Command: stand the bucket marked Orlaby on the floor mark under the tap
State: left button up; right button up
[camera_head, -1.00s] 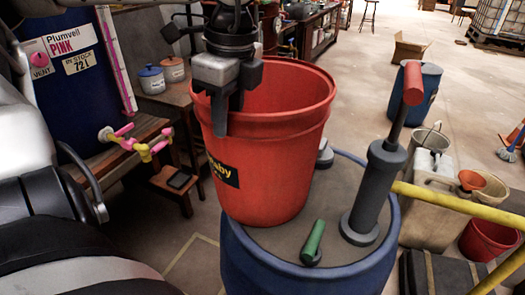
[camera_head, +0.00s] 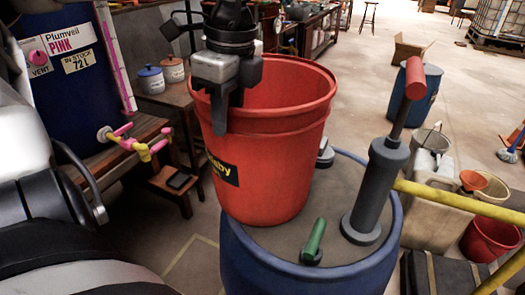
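The red bucket (camera_head: 270,150) stands upright on top of a blue drum (camera_head: 300,280). Its dark label shows yellow letters ending in "aby", the rest turned out of sight. My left gripper (camera_head: 230,115) points down at the bucket's near left rim, with one dark finger in front of the outer wall. Whether the fingers press on the wall I cannot tell. Pale lines of a floor mark (camera_head: 178,262) show left of the drum, partly hidden. My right gripper is out of view.
A small wooden stool (camera_head: 170,188) is near the tap. A yellow rail (camera_head: 450,200), jerrycan (camera_head: 425,205) and other buckets crowd the right.

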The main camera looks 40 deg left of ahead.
pick_arm(q)
grip_shut()
jog(key=shift+s, duration=0.1)
dwell(1.3)
